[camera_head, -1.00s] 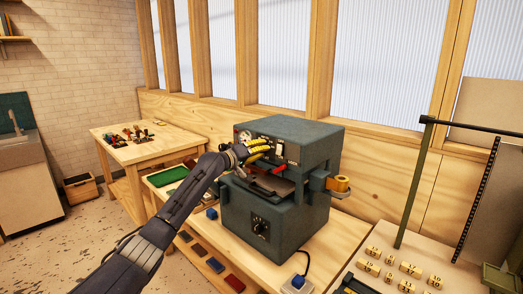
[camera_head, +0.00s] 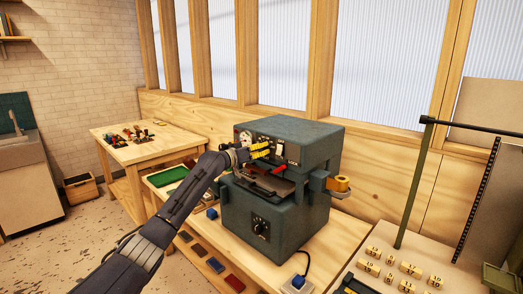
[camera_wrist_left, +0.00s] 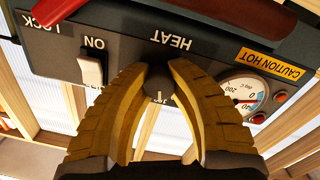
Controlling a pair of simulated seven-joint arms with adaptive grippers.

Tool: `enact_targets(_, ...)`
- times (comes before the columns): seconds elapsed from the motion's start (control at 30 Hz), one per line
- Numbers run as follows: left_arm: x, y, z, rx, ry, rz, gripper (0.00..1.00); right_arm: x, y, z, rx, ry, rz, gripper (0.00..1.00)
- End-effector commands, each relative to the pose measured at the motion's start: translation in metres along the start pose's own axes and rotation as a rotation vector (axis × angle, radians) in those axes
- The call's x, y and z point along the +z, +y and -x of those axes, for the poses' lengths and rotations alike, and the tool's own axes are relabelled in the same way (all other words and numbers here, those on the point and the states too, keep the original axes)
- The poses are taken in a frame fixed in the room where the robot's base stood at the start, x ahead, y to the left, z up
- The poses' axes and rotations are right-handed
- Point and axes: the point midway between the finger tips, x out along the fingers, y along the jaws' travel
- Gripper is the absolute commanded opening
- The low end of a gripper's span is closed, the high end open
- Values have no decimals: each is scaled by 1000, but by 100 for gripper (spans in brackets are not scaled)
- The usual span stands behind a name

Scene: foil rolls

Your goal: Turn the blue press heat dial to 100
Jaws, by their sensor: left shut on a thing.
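The blue-grey press (camera_head: 290,155) stands on the wooden bench in the head view. My left gripper (camera_head: 264,148) reaches its upper front panel, its yellow fingers at the panel. In the left wrist view the panel is upside down and my left gripper (camera_wrist_left: 160,80) is shut on the dark heat dial (camera_wrist_left: 160,86), one finger on each side, below the word HEAT. A mark with a number shows just past the dial, partly hidden. A round gauge in degrees C (camera_wrist_left: 243,97) sits at the right. My right gripper is out of view.
A white ON switch (camera_wrist_left: 91,68) and a red lever (camera_wrist_left: 55,10) are near the fingers. A second black dial (camera_head: 260,227) is on the press's lower front. A gold foil roll (camera_head: 341,184) is at the press's right side.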

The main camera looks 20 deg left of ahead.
Motion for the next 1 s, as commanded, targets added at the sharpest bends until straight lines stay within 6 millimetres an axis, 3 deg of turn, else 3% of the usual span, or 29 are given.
enact_targets(0.33,7,0,-1,1,-11,-4,0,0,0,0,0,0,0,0)
enact_targets(0.37,7,0,-1,1,-11,-3,21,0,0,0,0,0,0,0)
enact_targets(0.63,4,0,-1,0,-6,-3,52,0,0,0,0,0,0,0)
enact_targets(1.0,2,-1,5,-1,-3,-4,52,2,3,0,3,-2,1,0)
